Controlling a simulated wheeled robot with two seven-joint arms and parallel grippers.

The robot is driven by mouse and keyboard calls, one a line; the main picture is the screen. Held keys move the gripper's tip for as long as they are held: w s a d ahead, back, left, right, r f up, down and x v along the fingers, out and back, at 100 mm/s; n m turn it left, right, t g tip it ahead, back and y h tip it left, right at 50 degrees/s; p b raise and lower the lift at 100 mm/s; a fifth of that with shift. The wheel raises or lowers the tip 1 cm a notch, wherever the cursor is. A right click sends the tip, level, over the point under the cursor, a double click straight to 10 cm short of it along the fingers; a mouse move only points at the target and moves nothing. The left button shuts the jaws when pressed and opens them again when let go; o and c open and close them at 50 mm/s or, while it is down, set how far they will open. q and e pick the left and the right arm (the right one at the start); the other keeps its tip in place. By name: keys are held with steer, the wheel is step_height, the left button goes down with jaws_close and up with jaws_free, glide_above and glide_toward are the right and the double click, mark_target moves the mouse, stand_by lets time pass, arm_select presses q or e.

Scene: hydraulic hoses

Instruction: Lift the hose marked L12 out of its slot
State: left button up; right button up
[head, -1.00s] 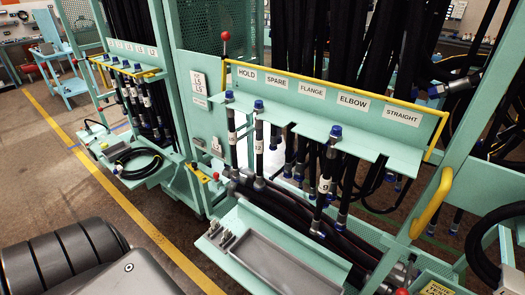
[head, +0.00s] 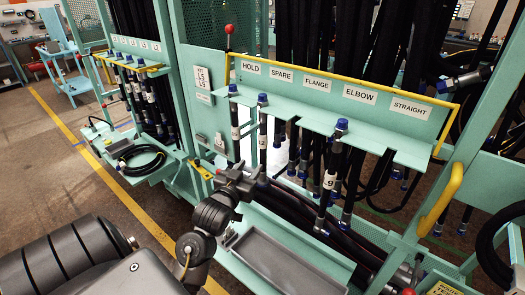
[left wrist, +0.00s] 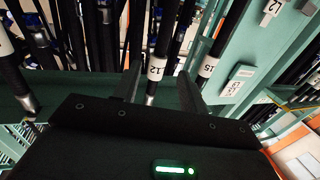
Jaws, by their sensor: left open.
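The hose marked L12 (head: 263,128) hangs upright in the SPARE slot of the green rack, its blue cap above the shelf. Its white label shows in the left wrist view (left wrist: 157,69), where the hose runs between my finger lines. My left gripper (head: 248,176) is open and empty, below the shelf in front of the lower part of the hoses. The wrist view shows its two fingers (left wrist: 160,88) spread on either side of the L12 hose; I cannot tell whether they touch it. My gripper hides the hose's lower end in the head view. My right gripper is not in view.
A hose marked L15 (left wrist: 208,67) hangs close beside it, in the HOLD slot (head: 234,118). Another labelled hose (head: 329,180) hangs farther right. The green shelf (head: 300,118) and yellow rail (head: 340,85) are above. A grey tray (head: 285,262) lies below, with dark hoses behind it.

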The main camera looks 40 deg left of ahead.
mark_target(261, 150)
arm_select(q)
steer(key=p+x, duration=0.1)
steer(key=x, duration=0.5)
steer(key=shift+s, duration=0.1)
steer(key=shift+w+r+p, duration=0.1)
steer(key=shift+w+p, duration=0.1)
steer(key=shift+p, duration=0.1)
steer(key=p+x, duration=0.1)
steer(key=x, duration=0.2)
steer(key=shift+w+a+p, duration=0.2)
steer(key=shift+w+p, duration=0.1)
steer(key=shift+w, duration=0.05)
steer(key=shift+w+a, duration=0.15)
steer(key=shift+w, duration=0.35)
steer(key=shift+c, duration=0.6)
jaws_close()
